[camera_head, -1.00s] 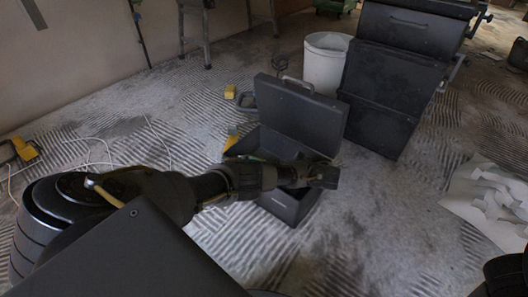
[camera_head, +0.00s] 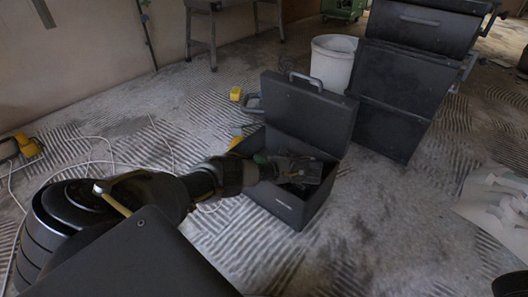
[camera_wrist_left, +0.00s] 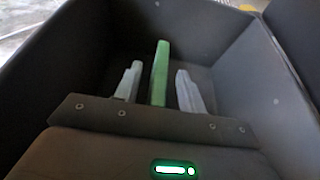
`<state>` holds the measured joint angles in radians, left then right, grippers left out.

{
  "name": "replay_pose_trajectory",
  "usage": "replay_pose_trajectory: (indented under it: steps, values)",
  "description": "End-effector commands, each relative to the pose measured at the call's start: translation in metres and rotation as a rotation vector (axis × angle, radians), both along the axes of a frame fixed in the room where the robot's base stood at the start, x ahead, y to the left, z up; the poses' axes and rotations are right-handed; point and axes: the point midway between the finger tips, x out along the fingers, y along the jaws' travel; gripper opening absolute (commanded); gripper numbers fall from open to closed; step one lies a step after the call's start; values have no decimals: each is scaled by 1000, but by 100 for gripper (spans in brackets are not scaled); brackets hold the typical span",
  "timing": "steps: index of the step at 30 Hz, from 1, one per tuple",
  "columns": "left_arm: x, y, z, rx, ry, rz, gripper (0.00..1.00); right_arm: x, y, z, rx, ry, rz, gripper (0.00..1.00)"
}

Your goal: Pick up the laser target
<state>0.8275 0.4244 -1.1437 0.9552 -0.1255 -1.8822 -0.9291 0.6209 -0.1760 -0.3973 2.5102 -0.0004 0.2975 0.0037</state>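An open dark toolbox (camera_head: 287,207) stands on the floor with its lid raised; its inner wall fills much of the left wrist view (camera_wrist_left: 245,65). A thin green upright plate, which looks like the laser target (camera_wrist_left: 160,72), stands inside it. My left gripper (camera_head: 312,170) reaches into the box opening from the left. In the left wrist view its two grey fingers (camera_wrist_left: 159,88) are open, one on each side of the green plate, with a gap on both sides. In the head view the arm and gripper hide most of the box's inside.
A white bucket (camera_head: 332,62) and a tall black stacked tool chest (camera_head: 400,85) stand behind the toolbox. Small yellow objects (camera_head: 235,94) lie behind it to the left. A crumpled pale sheet (camera_head: 492,205) lies at right. Floor in front of the box is clear.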

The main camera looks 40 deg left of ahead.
Motion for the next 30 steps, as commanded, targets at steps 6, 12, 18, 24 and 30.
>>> replay_pose_trajectory:
  steps: [6, 12, 18, 24, 30]
  values:
    - [0, 15, -7, -2, -1, -2, 40, 1, -1, -12, 6, 6, 0, 36]
    - [0, 15, -6, -1, -1, -2, 31, 1, -2, -11, 6, 5, 0, 36]
    - [0, 15, -6, -1, 0, -1, 5, 1, -2, -10, 6, 2, 0, 36]
    - [0, 15, -6, -1, 0, -1, 0, 0, -2, -10, 6, -2, 0, 36]
    - [0, 15, 0, -1, 0, -1, 0, 0, -1, -4, 5, -2, -1, 36]
